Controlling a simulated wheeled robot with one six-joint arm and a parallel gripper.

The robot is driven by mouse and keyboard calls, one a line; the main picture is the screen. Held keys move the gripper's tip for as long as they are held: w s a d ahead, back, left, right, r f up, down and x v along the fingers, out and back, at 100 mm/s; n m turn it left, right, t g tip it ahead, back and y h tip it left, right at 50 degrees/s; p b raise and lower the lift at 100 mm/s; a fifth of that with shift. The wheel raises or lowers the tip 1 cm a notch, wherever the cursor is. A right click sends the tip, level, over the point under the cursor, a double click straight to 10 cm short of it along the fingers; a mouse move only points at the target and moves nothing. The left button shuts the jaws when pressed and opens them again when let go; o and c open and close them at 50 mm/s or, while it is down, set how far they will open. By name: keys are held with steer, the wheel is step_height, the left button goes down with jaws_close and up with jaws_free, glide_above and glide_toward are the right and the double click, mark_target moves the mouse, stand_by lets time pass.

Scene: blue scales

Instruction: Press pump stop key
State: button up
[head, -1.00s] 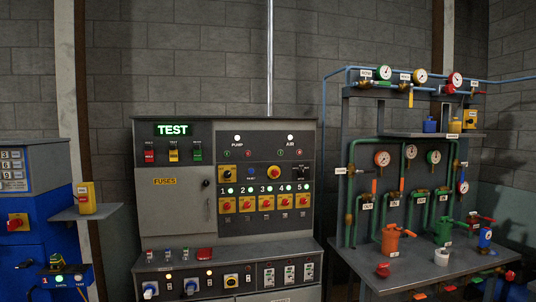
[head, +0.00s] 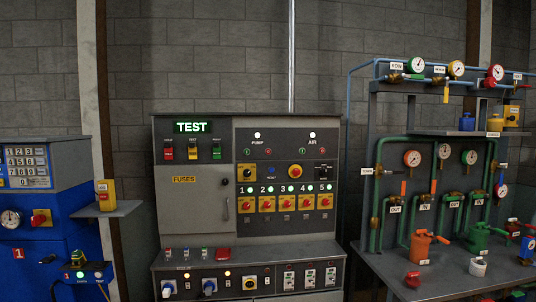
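The grey control cabinet (head: 200,220) stands in the middle of the head view, facing me. On its upper right panel is the word PUMP (head: 258,142) under a lit white lamp (head: 257,134). Below the word are two small round keys, a green one (head: 247,152) on the left and a red one (head: 266,152) on the right. Their markings are too small to read. A similar pair sits under the word AIR (head: 312,142) to the right. My gripper is not in view, and nothing covers the keys.
Below the keys are several red-and-yellow switches (head: 286,202) in a row. A small shelf (head: 108,209) with a yellow box juts out left of the cabinet. A blue machine (head: 35,240) stands far left. A pipe-and-gauge bench (head: 420,285) stands at right.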

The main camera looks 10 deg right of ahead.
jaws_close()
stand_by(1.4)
